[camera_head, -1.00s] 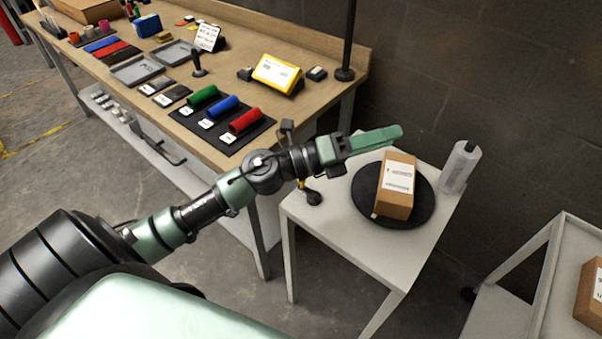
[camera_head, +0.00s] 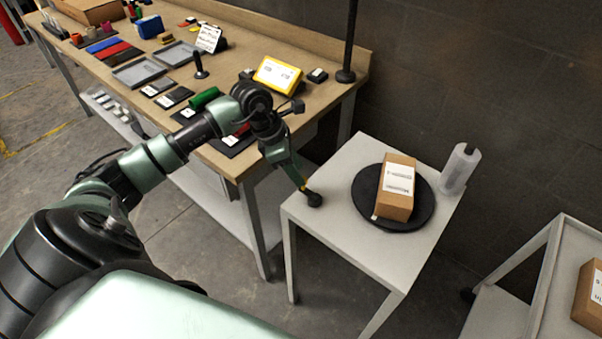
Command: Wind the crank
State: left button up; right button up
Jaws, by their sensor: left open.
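A small black knob (camera_head: 313,199), which looks like the crank's handle, is at the left corner of a white side table (camera_head: 340,232). A black round turntable (camera_head: 426,205) lies on this table with a cardboard box (camera_head: 397,188) on it. My left gripper (camera_head: 301,182) points down, its green fingertips just above and left of the knob. It is open; I cannot tell if it touches the knob. My right gripper is out of view.
A roll-like white cylinder (camera_head: 460,168) stands at the side table's back right corner. A wooden workbench (camera_head: 225,70) with coloured rolls, trays and a yellow device (camera_head: 278,74) is at left. A white cart (camera_head: 545,295) with a box is at lower right.

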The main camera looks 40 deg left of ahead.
aim_at(310, 191)
pick_arm(q)
jog(key=shift+x, duration=1.55)
jog(key=shift+r, duration=0.1)
grip_shut()
jog(key=shift+s+n, duration=0.15)
jog(key=shift+n, duration=0.15)
